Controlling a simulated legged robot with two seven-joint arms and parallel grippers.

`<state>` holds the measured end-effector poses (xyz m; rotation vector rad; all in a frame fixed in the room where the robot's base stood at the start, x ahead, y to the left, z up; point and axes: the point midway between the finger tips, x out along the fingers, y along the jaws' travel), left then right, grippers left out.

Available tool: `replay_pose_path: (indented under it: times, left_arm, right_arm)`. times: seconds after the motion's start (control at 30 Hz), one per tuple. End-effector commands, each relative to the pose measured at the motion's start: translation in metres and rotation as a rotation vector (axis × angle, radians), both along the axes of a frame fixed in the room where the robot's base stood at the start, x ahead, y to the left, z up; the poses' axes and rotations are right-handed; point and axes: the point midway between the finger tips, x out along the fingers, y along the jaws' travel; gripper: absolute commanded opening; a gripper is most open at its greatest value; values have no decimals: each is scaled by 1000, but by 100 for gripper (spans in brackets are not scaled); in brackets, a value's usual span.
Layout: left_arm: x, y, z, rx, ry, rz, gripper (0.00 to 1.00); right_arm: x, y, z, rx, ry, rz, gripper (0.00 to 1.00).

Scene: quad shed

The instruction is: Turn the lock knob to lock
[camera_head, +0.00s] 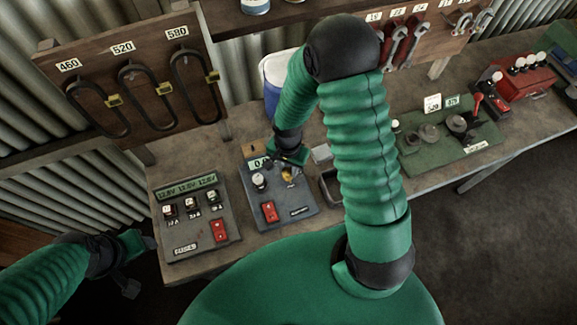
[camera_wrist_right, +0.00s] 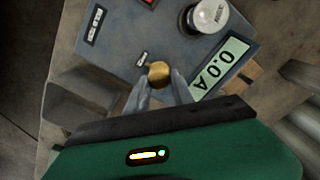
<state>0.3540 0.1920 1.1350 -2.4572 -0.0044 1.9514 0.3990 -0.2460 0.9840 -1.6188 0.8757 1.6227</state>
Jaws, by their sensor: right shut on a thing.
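A small brass knob (camera_wrist_right: 159,72) sits on a grey-blue panel (camera_wrist_right: 120,50) beside a display reading 0.0 A. In the head view the knob (camera_head: 288,174) shows partly under my right gripper (camera_head: 289,163). In the right wrist view the fingertips of my right gripper (camera_wrist_right: 160,84) are closed on the knob's two sides. I cannot read a lock mark or the knob's turn angle. My left gripper (camera_head: 135,263) hangs at the lower left, away from the panel; its jaws are unclear.
The panel also carries a white round knob (camera_head: 259,181) and a red switch (camera_head: 269,211). A fuse panel (camera_head: 200,222) stands to its left on the bench. A dark tray (camera_head: 329,187) and a green board (camera_head: 447,150) lie to the right.

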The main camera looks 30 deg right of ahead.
Motion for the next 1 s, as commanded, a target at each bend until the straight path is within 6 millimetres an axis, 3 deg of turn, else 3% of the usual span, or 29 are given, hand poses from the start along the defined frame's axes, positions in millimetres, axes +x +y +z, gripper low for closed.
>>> replay_pose_path:
  times: [0.37, 1.0]
  left_arm:
    - [0, 0, 5, 0, 0, 0, 57]
    - [0, 0, 17, 0, 0, 0, 57]
  right_arm:
    - [-2, 3, 1, 4, 4, 233, 0]
    - [-4, 2, 0, 8, 5, 839, 0]
